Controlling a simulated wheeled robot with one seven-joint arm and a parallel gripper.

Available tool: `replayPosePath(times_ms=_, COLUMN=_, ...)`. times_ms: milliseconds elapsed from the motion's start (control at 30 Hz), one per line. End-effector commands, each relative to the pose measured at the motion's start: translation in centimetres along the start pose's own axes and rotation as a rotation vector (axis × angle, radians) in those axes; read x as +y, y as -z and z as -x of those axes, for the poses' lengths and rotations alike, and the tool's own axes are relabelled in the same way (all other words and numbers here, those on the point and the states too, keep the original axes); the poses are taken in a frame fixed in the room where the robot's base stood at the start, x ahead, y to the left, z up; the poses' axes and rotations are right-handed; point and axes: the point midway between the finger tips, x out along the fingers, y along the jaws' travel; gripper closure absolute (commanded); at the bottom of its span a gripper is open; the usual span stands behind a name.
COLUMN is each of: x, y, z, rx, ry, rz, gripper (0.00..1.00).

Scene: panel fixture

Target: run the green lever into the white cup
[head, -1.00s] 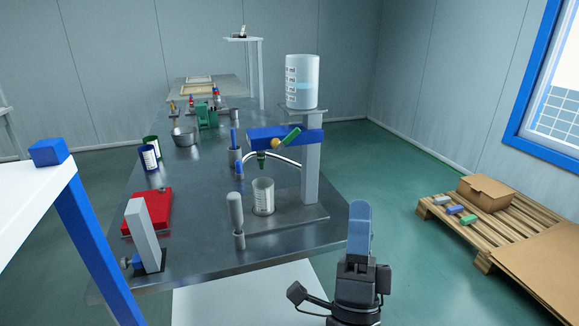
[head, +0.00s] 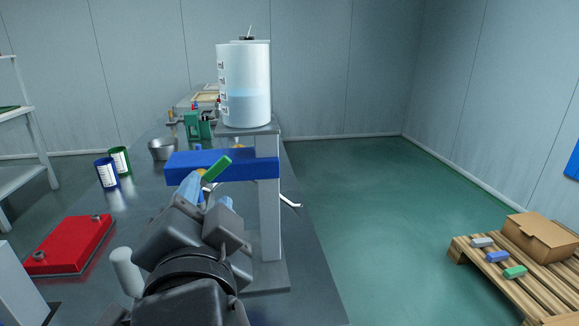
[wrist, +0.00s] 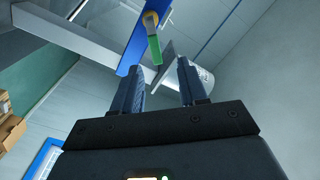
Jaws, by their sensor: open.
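The green lever (head: 217,168) sits on the blue crossbar (head: 187,163) of a dispenser stand and slants up to the right. The white cup is hidden behind my arm and gripper. The tank (head: 245,92) on top of the stand holds pale blue liquid.
A red box (head: 69,246) lies on the table at left, with blue (head: 106,173) and green (head: 120,161) cans and a metal bowl (head: 162,149) behind it. The stand's post (head: 270,215) is right of my gripper. Floor at right is open up to the pallet (head: 493,268).

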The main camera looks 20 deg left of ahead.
Motion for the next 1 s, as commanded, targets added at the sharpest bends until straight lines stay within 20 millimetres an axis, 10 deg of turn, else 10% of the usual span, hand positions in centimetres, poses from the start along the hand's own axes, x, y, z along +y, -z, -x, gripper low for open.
replayPosePath(times_ms=1000, x=0.0, y=-0.3, z=-7.5, rx=-0.004, ry=-0.024, rz=-0.006, gripper=0.57)
